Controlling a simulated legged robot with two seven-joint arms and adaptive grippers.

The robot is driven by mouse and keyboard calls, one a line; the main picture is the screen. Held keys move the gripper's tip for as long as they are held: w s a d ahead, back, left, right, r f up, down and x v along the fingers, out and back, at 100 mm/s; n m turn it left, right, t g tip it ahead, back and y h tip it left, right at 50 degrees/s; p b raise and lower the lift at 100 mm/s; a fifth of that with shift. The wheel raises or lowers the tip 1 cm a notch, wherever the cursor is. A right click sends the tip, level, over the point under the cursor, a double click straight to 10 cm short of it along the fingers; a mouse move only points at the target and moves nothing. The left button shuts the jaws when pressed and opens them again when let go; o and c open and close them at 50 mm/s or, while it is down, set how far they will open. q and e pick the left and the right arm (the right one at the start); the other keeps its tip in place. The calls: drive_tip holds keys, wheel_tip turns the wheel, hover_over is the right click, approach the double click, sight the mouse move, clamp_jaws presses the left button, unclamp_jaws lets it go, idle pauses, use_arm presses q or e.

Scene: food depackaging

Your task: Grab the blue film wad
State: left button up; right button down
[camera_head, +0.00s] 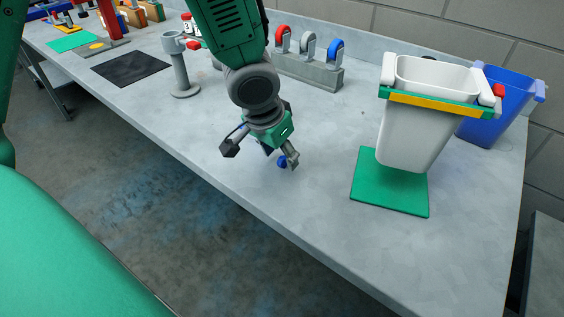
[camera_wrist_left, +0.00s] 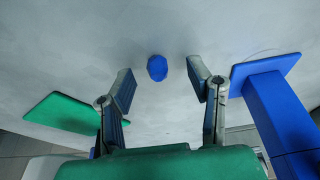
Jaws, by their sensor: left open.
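The blue film wad (camera_head: 282,162) is a small rounded dark blue lump on the grey bench top. In the left wrist view, the wad (camera_wrist_left: 157,68) shows between the two fingertips, clear of both in the picture. My left gripper (camera_head: 261,154) is open and points down over the bench. In the head view, its right fingertip is right beside the wad and partly overlaps it; I cannot tell if they touch. The left gripper (camera_wrist_left: 160,72) holds nothing. My right gripper is not in view.
A white bin (camera_head: 425,125) with a yellow-green band stands at a green mat (camera_head: 375,188); a blue bin (camera_head: 490,118) is behind. A rack (camera_head: 325,74) with colored rolls stands at the back. A grey stand (camera_head: 181,70) is left. The front bench is clear.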

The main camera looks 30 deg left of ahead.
use_arm(q)
drive_tip(key=shift+x, duration=0.95)
drive_tip(key=shift+w+d+r, duration=0.1)
drive_tip(key=shift+d, duration=0.05)
drive_tip(key=shift+c, duration=1.1)
drive_tip(key=c, duration=0.6)
drive_tip(key=shift+c, duration=0.2)
